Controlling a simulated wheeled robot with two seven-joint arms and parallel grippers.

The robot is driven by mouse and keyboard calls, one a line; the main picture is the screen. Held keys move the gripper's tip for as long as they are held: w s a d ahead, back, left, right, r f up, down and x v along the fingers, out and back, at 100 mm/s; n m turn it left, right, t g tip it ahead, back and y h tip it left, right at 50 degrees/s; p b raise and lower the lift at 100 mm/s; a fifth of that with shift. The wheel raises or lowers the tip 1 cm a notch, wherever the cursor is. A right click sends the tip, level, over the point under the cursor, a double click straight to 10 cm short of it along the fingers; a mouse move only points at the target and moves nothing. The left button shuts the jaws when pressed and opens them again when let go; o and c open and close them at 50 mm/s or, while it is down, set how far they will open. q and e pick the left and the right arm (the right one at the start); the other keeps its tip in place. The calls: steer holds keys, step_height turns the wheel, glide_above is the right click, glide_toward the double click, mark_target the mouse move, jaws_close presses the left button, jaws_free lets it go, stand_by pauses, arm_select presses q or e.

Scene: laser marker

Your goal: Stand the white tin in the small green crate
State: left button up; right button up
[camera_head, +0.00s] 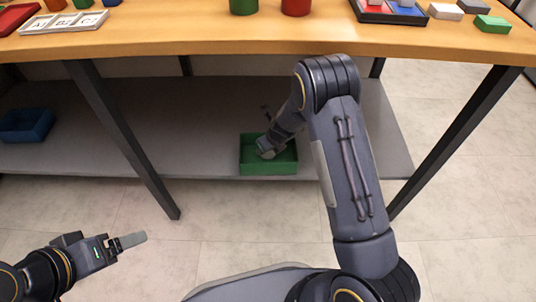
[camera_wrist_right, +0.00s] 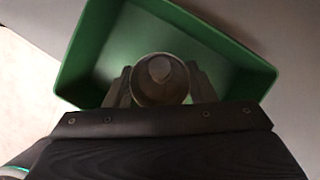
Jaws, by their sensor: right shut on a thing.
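The small green crate (camera_head: 284,168) sits on the low shelf under the table, open side up. It fills much of the right wrist view (camera_wrist_right: 85,62). My right gripper (camera_wrist_right: 161,88) reaches down over the crate, its fingers on both sides of a round tin (camera_wrist_right: 160,70), shut on it. The tin looks grey in the shade and is seen from its end, over the crate's inside. Whether its base touches the crate floor is hidden. In the head view my right wrist hides most of the tin. My left gripper (camera_head: 130,240) is at lower left, away from everything; its finger gap does not show.
The wooden table top (camera_head: 250,35) overhangs the shelf (camera_head: 205,125), with dark legs left and right of the crate. A blue crate (camera_head: 27,125) stands at the shelf's left. Green and red cylinders, trays and blocks are on the table top. The shelf between the crates is clear.

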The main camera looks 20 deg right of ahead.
step_height(320, 180, down, 4)
steer(key=shift+r+b, duration=0.25)
steer(key=shift+b, duration=0.45)
steer(key=shift+r, duration=0.1)
steer(key=o, duration=0.7)
steer(key=shift+c, duration=0.2)
steer(key=o, duration=0.5)
steer(key=shift+c, duration=0.2)
